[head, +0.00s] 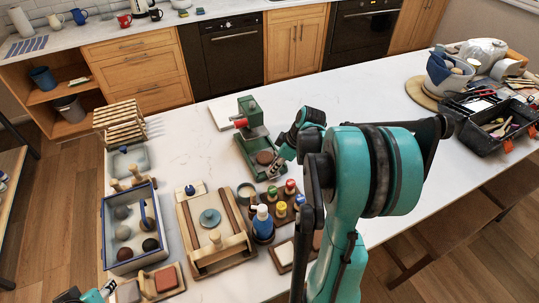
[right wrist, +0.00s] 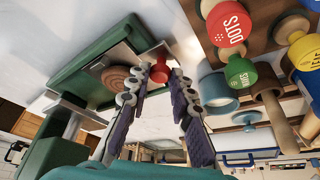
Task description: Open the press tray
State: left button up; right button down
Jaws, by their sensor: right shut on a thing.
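The green press (head: 250,110) stands on the white table, with a red part on its left side. Its low green base reaches toward me and bears a brown round disc (head: 265,157). In the right wrist view, the disc (right wrist: 116,78) lies on a grey metal press tray (right wrist: 133,60) with a red knob (right wrist: 160,70) at its end. My right gripper (head: 275,170) is at the near end of the base; in the wrist view its fingers (right wrist: 158,92) are shut on the red knob. My left gripper (head: 108,289) is at the bottom left edge, mostly cut off.
Colour-topped stamps (head: 288,200) and a blue bottle (head: 263,222) stand close by on the near side. A wooden board (head: 212,240) and a blue-rimmed box (head: 104,235) lie to the left. A black tool caddy (head: 480,135) is far right.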

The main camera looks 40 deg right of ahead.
jog(key=shift+s, duration=0.15)
jog(key=c, duration=1.3)
grip_release()
jog(key=shift+r, duration=0.1)
jog(key=v, duration=1.1)
jog(key=shift+s+d+r, duration=0.1)
jog(key=shift+s+r, duration=0.05)
jog(key=shift+r, duration=0.2)
